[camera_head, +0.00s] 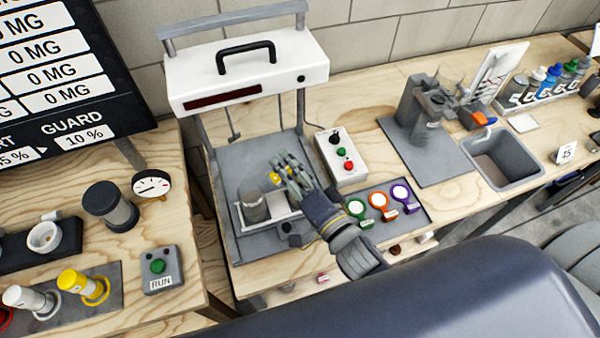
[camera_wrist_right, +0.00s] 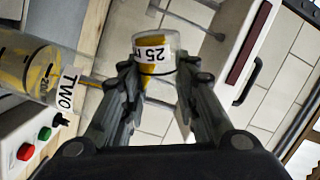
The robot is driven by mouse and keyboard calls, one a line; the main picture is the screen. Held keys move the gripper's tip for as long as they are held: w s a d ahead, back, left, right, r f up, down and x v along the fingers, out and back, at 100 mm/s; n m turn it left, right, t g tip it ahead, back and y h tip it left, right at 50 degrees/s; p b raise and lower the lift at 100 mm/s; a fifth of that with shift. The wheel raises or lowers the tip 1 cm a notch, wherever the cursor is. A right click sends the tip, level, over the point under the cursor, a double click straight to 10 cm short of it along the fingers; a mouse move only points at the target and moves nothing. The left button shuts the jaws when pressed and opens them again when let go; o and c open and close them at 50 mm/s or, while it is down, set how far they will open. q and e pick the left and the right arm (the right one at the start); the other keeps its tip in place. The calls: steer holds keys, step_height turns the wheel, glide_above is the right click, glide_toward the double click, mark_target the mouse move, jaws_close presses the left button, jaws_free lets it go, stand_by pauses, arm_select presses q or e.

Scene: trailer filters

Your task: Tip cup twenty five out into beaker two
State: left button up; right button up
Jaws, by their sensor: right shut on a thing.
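Cup twenty five (camera_wrist_right: 154,55), a small clear cup with a white "25" label and yellow matter inside, is between the fingers of my right gripper (camera_wrist_right: 155,85), which is shut on it. In the head view my right gripper (camera_head: 285,175) is over the white-topped stand, and a yellow bit of the cup (camera_head: 274,178) shows at its fingertips. Beaker two (camera_wrist_right: 30,70), clear with a "TWO" label and yellow inside, is beside the cup in the wrist view, apart from it. In the head view the beaker (camera_head: 254,208) stands below and left of the fingers. The cup is turned relative to the beaker. My left gripper is out of view.
A control box (camera_head: 343,158) with red and green buttons stands right of the stand. A tray (camera_head: 425,218) with green, orange and purple tags lies beside my right arm. The stand's white hood (camera_head: 240,70) is above the work area. A sink (camera_head: 505,160) is farther right.

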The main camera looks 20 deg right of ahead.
steer(key=shift+d+r+m, duration=0.1)
steer(key=shift+d+m, duration=0.05)
steer(key=shift+m, duration=0.65)
stand_by(0.9)
steer(key=shift+w+d+r+m+p, duration=0.1)
steer(key=shift+w+d+m+p, duration=0.1)
steer(key=shift+d+m+p, duration=0.55)
stand_by(1.0)
steer(key=shift+w+d+r+m+p, duration=0.1)
steer(key=shift+m+p, duration=0.55)
steer(key=shift+m, duration=0.55)
steer(key=shift+d+m+p, duration=0.1)
steer(key=shift+m+p, duration=0.55)
steer(key=shift+m, duration=0.5)
stand_by(2.1)
